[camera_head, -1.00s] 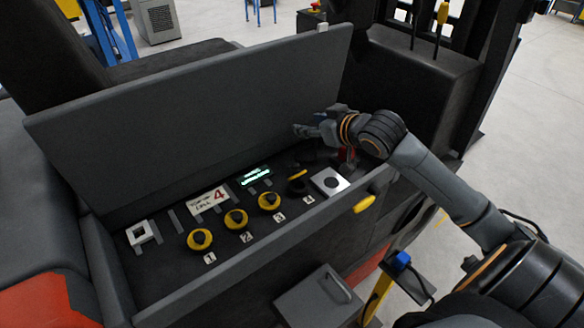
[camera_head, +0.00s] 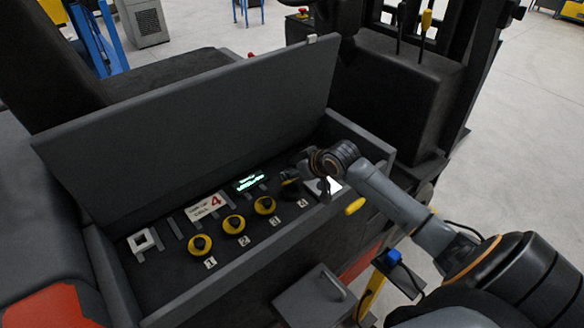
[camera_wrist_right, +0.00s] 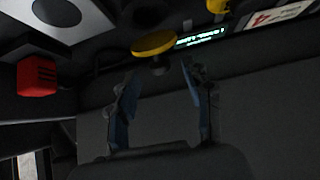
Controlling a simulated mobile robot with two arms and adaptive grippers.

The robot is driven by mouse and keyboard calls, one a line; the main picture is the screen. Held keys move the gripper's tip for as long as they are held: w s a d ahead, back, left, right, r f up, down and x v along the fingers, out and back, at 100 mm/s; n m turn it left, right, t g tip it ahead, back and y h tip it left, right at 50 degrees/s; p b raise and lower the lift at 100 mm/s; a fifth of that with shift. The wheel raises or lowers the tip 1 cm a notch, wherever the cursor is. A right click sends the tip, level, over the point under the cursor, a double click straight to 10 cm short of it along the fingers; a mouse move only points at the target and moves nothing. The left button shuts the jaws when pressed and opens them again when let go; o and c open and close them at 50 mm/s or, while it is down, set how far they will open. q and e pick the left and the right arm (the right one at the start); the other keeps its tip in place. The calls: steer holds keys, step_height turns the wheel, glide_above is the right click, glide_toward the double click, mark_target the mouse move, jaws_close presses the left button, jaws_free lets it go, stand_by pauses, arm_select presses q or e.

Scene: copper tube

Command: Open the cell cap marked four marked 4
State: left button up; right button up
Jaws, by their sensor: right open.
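In the head view, the number 4 tag (camera_head: 303,203) lies at the right end of the row of cell caps. In the right wrist view, a yellow disc (camera_wrist_right: 154,43) on a dark neck, apparently this cap, lies just beyond the fingertips. The right gripper's two fingers (camera_wrist_right: 158,72) are apart with nothing between them. Caps one (camera_head: 200,245), two (camera_head: 233,224) and three (camera_head: 265,205) are yellow with black knobs. My left gripper is not in view.
A card with a red 4 (camera_head: 207,205) and a lit green display (camera_head: 251,182) lie behind the caps. The raised lid (camera_head: 190,130) stands behind them. A white plate (camera_head: 327,186) is right of the gripper. A red block (camera_wrist_right: 37,77) shows in the wrist view.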

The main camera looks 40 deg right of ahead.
steer(key=shift+x, duration=1.15)
steer(key=shift+c, duration=0.4)
jaws_close()
steer(key=shift+w, duration=0.1)
